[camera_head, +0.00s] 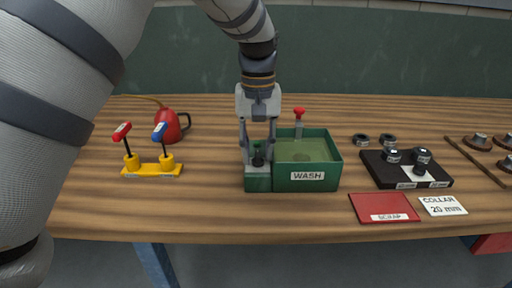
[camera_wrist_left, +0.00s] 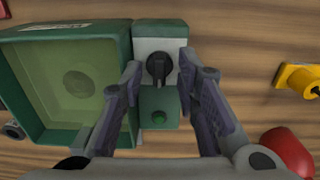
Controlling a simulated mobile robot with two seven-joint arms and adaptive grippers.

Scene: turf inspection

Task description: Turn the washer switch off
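The green washer tank (camera_head: 325,180), labelled WASH, stands mid-table; it also shows in the left wrist view (camera_wrist_left: 20,50). On its left side is a green switch box (camera_head: 257,184). The box carries a black rotary switch (camera_wrist_left: 158,68) on a pale plate, with a green lamp or button (camera_wrist_left: 159,117) beside it. The knob's ridge runs roughly up-down in the wrist view. My left gripper (camera_head: 257,160) points down over the box, its fingers open on either side of the knob; it also shows in the wrist view (camera_wrist_left: 167,78). Contact is unclear. My right gripper is out of view.
A red-topped post (camera_head: 299,115) rises behind the tank. A yellow two-lever stand (camera_head: 152,171) and red oil can (camera_head: 168,126) stand left. A black tray (camera_head: 405,181), red SCRAP mat (camera_head: 383,208) and COLLAR 20 mm card (camera_head: 443,206) lie right.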

